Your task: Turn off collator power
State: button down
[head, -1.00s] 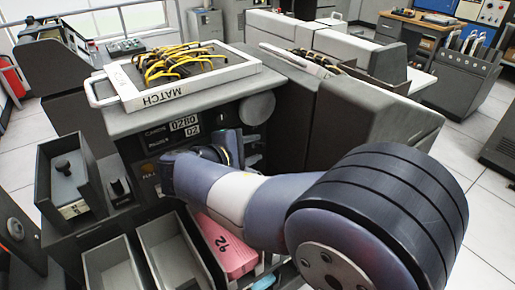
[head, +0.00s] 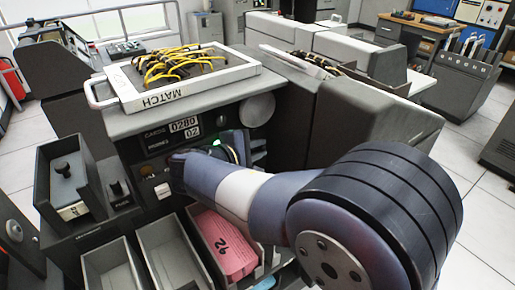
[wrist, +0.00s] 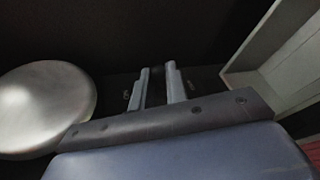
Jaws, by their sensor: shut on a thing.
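The collator (head: 190,115) is a dark grey machine with a front panel showing counters "0280" and "02". An amber lamp (head: 147,171) and a white button (head: 163,191) sit lower on the panel. My gripper (head: 257,153) is against the front right of the panel, below the round silver disc (head: 257,108). In the wrist view my gripper (wrist: 158,85) has its two fingers near a dark surface, with the silver disc (wrist: 45,103) at left. It is shut on a small dark part (wrist: 172,68), mostly hidden by the fingers. I cannot read any power label.
A white tray marked MATCH (head: 185,92) with yellow and black cables lies on top. A pink card deck (head: 222,245) lies in a bin below my arm; empty grey bins (head: 170,250) stand left of it. A grey cabinet (head: 365,125) stands to the right.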

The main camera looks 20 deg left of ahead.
jog(key=shift+f+b, duration=0.15)
jog(key=shift+b, duration=0.35)
notch_tip(320, 180, down, 3)
jog(key=m+t+b, duration=0.1)
jog(key=m+b, duration=0.1)
jog(key=b, duration=0.5)
jog(key=m+t+b, duration=0.2)
jog(key=m+b, duration=0.1)
jog(key=b, duration=0.5)
jog(key=m+t+y+b, duration=0.1)
jog(key=m+b, duration=0.2)
jog(key=b, duration=0.5)
jog(key=shift+s+d+t, duration=0.1)
jog(key=shift+t, duration=0.3)
jog(key=shift+m, duration=0.4)
jog(key=c, duration=1.5)
grip_release()
jog(key=shift+o, duration=0.2)
